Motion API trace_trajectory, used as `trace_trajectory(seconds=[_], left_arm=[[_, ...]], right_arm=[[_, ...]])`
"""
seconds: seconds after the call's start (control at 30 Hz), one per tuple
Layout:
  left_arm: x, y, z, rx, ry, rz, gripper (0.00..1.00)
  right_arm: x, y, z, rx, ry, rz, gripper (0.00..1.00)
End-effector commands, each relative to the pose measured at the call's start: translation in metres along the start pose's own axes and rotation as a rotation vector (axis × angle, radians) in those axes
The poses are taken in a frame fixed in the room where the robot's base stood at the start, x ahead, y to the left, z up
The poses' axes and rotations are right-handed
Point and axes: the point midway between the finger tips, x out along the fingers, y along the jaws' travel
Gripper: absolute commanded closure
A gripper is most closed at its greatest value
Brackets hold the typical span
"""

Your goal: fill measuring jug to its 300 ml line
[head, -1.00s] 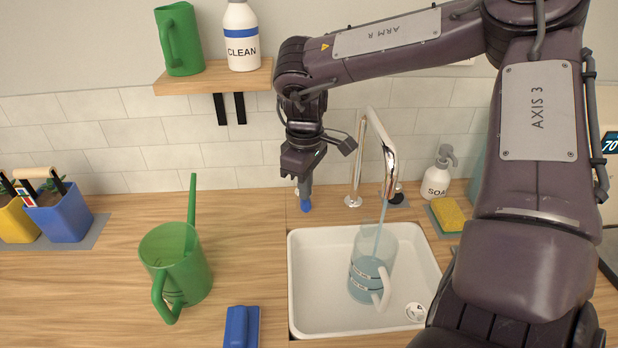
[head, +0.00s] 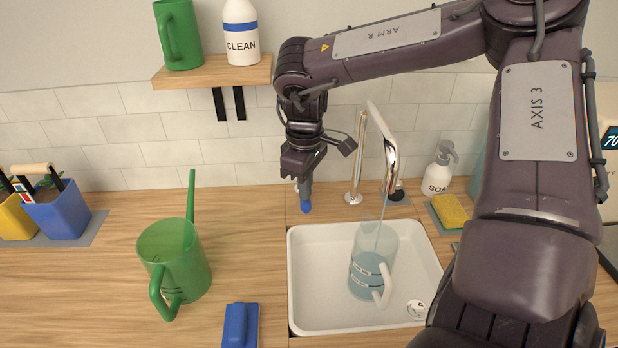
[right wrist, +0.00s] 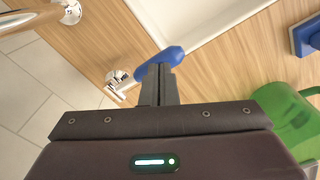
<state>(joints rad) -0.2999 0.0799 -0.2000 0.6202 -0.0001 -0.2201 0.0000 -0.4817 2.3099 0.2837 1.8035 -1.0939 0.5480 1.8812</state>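The clear measuring jug (head: 368,262) stands upright in the white sink, its handle toward the lower right. A thin stream falls into it from the chrome tap (head: 389,150). Pale blue water fills its lower part, with the surface near or a little above the upper dark mark; the markings are too small to read. My right gripper (head: 304,180) points down at the blue-tipped tap lever (head: 306,206), left of the tap. In the right wrist view its fingers (right wrist: 158,82) are together, against or just above the blue lever (right wrist: 160,62). My left gripper is out of view.
The sink rim (head: 289,285) surrounds the jug. A green watering can (head: 180,265) and a blue block-like item (head: 240,325) are on the counter at left. A soap bottle (head: 437,175) and yellow sponge (head: 450,209) are right of the tap. A shelf (head: 212,74) hangs above.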

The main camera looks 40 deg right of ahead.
Motion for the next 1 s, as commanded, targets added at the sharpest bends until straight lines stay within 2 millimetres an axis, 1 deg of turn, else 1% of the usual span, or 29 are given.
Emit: trace_trajectory(seconds=[0.03, 0.1, 0.27, 0.37, 0.9, 1.0], left_arm=[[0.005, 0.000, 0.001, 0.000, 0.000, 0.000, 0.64], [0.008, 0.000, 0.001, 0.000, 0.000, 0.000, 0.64], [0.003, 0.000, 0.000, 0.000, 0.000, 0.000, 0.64], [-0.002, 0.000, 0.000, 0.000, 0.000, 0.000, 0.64], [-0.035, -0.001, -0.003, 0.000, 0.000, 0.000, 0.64], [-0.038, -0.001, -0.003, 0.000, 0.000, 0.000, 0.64]], right_arm=[[0.006, 0.000, 0.000, 0.000, 0.000, 0.000, 1.00], [0.009, 0.000, 0.000, 0.000, 0.000, 0.000, 1.00], [0.003, 0.000, 0.000, 0.000, 0.001, 0.001, 1.00], [-0.005, 0.000, 0.000, 0.000, 0.001, 0.001, 1.00], [-0.060, 0.000, -0.001, 0.000, 0.002, 0.002, 1.00], [-0.065, 0.000, 0.000, 0.000, 0.001, 0.001, 1.00]])
